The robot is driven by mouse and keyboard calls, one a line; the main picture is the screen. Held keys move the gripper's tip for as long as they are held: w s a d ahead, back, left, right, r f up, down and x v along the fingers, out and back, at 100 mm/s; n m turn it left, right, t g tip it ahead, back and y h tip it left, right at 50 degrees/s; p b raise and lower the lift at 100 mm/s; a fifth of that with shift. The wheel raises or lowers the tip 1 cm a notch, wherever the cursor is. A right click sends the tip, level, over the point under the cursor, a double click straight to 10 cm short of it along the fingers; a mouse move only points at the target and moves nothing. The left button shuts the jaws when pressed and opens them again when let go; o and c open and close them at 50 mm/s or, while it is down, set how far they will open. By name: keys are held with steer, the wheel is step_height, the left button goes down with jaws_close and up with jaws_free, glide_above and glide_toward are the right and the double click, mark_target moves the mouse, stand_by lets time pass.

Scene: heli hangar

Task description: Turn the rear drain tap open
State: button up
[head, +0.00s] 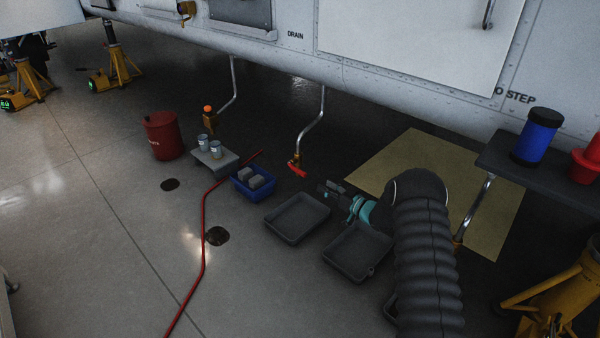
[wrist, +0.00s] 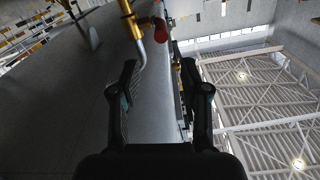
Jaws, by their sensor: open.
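A drain tap with a red lever handle (head: 297,169) hangs at the lower end of a bent metal pipe (head: 312,128) under the white hull. A second pipe to its left ends in a brass tap with an orange knob (head: 208,110). The frames do not label which tap is the rear one. My gripper (head: 330,188) is right of the red-handled tap and apart from it, pointing left. In the wrist view my gripper (wrist: 159,65) is open and empty. Ahead of its fingers are a brass fitting (wrist: 130,15) and a red handle end (wrist: 160,31).
Two grey trays (head: 297,236) (head: 335,268) and a blue bin (head: 238,187) with grey blocks lie on the floor. A small stand with cans (head: 228,165), a red bucket (head: 163,135) and a red hose (head: 204,240) are left. A tan mat (head: 405,155) lies behind my arm.

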mark_target(295, 169)
steer(key=x, duration=1.3)
steer(key=shift+w+a, duration=0.1)
steer(key=shift+a, duration=0.05)
jaws_close()
